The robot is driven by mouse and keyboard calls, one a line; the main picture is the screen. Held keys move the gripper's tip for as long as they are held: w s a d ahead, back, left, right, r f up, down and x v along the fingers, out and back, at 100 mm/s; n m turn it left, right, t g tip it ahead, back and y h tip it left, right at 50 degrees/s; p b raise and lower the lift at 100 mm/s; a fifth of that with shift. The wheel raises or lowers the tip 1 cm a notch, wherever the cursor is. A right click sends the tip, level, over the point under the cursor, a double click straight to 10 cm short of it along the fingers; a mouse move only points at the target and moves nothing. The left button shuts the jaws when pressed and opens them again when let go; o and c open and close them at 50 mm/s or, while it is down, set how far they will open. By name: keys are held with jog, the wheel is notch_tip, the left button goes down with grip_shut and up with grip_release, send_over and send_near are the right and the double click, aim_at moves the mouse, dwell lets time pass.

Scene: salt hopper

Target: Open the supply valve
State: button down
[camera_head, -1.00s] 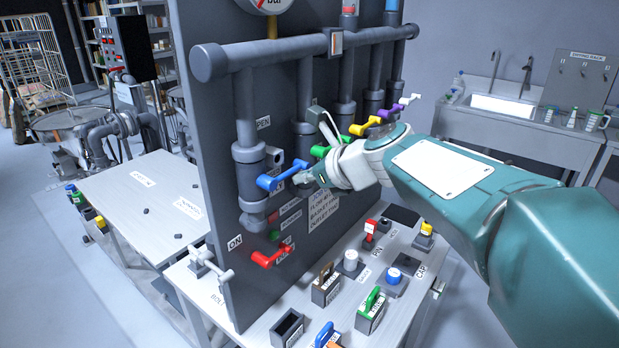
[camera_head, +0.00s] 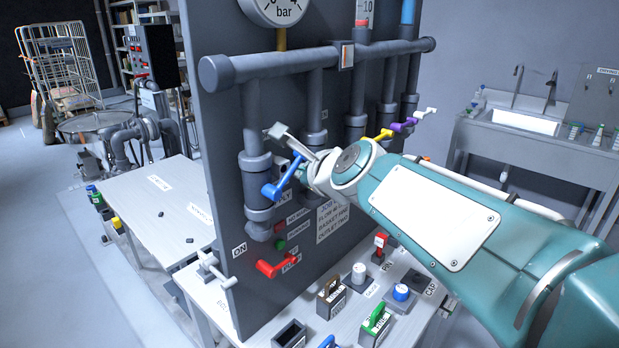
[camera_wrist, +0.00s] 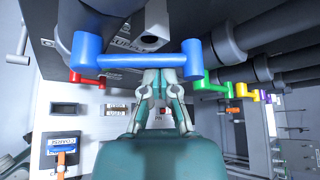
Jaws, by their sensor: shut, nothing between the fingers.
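The blue lever (camera_head: 283,180) is on the leftmost vertical pipe of the grey panel. It slants up to the right, and part of a label ending in "PLY" shows behind it. In the wrist view the blue lever (camera_wrist: 135,65) spans the upper middle, under a partly hidden "SUPPLY" label (camera_wrist: 130,40). My gripper (camera_head: 303,173) is at the lever's right end. In the wrist view my gripper (camera_wrist: 160,88) has its fingers together just under the bar, with nothing held. Whether they touch the lever cannot be told. The "OPEN" label is hidden.
A red lever (camera_head: 278,266) sits lower on the panel (camera_head: 222,130). A green lever (camera_wrist: 205,85), yellow lever (camera_head: 378,135) and purple lever (camera_head: 403,126) lie to the right. Small blocks, including a green-handled one (camera_head: 376,322), stand on the bench below. A sink (camera_head: 520,122) is far right.

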aim_at(294, 164)
jog(key=shift+s+a+r+n+t, duration=0.3)
jog(key=shift+r+n+t, duration=0.15)
jog(key=shift+n+t, duration=0.15)
jog(key=shift+s+d+r+n+t+h, duration=0.1)
jog(key=shift+s+r+n+t+h, duration=0.2)
jog(key=shift+r+n+t, duration=0.4)
jog(key=shift+s+a+n+t, duration=0.3)
jog(key=shift+a+n+t, duration=0.1)
jog(key=shift+n, duration=0.3)
jog(key=shift+s+a+r+n+t, duration=0.2)
jog(key=shift+s+a+n+t, duration=0.15)
jog(key=shift+n, duration=0.25)
jog(key=shift+s+a+r+n+t, duration=0.2)
jog(key=shift+s+n+t, duration=0.25)
jog(key=shift+n, duration=0.15)
jog(key=shift+a, duration=0.1)
jog(key=shift+s, duration=0.15)
jog(key=v, duration=1.1)
jog(key=shift+s+d, duration=0.2)
jog(key=shift+s, duration=0.2)
